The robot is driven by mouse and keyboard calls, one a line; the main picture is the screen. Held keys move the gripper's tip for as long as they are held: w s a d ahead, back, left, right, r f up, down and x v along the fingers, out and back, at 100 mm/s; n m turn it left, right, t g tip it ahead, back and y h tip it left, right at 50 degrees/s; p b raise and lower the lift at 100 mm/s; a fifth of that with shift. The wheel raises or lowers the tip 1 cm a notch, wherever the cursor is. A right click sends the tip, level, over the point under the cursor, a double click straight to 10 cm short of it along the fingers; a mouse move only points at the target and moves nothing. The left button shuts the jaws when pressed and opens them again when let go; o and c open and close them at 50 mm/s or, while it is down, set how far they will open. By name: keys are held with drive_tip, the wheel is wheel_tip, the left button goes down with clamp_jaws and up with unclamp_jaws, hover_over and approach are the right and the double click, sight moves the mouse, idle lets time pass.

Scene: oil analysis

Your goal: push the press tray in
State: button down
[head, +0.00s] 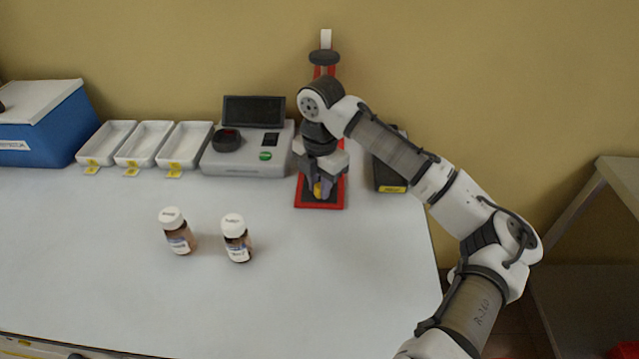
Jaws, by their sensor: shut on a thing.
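The red press (322,72) stands at the back of the table, mostly hidden behind my arm and gripper. Its dark top and a white upright piece show above my arm. Its red-edged base (304,203) lies flat on the table, with a dark middle. I cannot tell the tray apart from this base. My gripper (319,187) points down over the base, its fingers shut on a small yellow piece (318,190) low at the front. I cannot see whether the yellow piece is fixed to the tray.
An analyser with a dark screen (253,112) stands left of the press, then white trays (186,142) and a blue box (45,125). A black device (388,172) stands close on the right. Two brown bottles (178,232) (238,240) stand in front. The table's front middle is clear.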

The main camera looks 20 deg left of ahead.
drive_tip(key=w, duration=0.3)
drive_tip(key=w+a+p, duration=0.1)
drive_tip(key=w, duration=0.3)
drive_tip(key=shift+w+a, duration=0.15)
drive_tip(key=shift+a, duration=0.05)
drive_tip(key=c, duration=1.3)
unclamp_jaws()
drive_tip(key=shift+o, duration=0.2)
drive_tip(key=shift+r, duration=0.1)
wheel_tip(320, 180, up, 14)
drive_tip(key=shift+d+f+b, duration=0.15)
drive_tip(key=shift+f+b, duration=0.05)
drive_tip(key=shift+b, duration=0.35)
